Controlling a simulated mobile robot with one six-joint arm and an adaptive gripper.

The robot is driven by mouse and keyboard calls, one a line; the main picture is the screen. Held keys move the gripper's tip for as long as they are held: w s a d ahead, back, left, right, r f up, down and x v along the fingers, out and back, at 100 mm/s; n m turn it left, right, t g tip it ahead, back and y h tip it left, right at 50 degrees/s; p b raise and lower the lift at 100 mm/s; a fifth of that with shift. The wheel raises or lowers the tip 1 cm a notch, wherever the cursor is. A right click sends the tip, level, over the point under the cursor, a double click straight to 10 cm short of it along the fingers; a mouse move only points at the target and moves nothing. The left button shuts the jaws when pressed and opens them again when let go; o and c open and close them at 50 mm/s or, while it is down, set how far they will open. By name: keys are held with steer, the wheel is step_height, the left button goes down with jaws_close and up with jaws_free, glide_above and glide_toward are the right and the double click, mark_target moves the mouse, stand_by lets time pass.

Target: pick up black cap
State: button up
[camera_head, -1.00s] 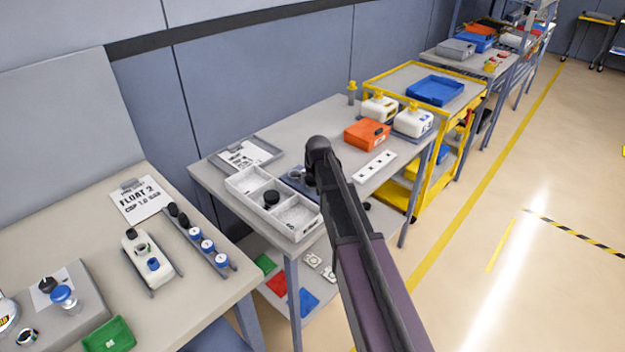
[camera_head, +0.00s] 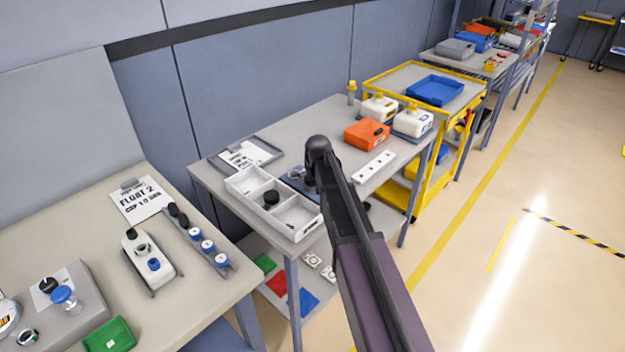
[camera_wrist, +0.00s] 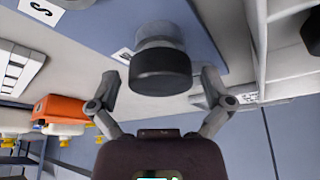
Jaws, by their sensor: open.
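A black cap (camera_wrist: 160,70) sits on a grey round piece (camera_wrist: 159,35) over a blue-grey mat (camera_wrist: 190,18) in the wrist view. My gripper (camera_wrist: 156,88) is open, with one finger on each side of the cap and visible gaps to both. In the head view, the mat (camera_head: 293,182) lies beside the white tray, and my arm hides most of that spot. Another black cap (camera_head: 270,197) lies in the white divided tray (camera_head: 240,190); a dark piece of it shows at the wrist view's right edge (camera_wrist: 312,35).
An orange box (camera_head: 366,134), a white strip with holes (camera_head: 374,167) and white jugs (camera_head: 412,121) stand on the same table. A clipboard (camera_head: 245,155) lies behind the tray.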

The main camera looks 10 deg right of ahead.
step_height(320, 180, up, 13)
steer(key=g+p, duration=0.4)
steer(key=p, duration=1)
steer(key=shift+w, duration=0.2)
steer(key=shift+a, duration=0.1)
step_height(320, 180, down, 9)
steer(key=b, duration=0.8)
steer(key=shift+r, duration=0.2)
steer(key=shift+f+b, duration=0.15)
steer(key=shift+b, duration=0.25)
step_height(320, 180, down, 5)
steer(key=b, duration=0.5)
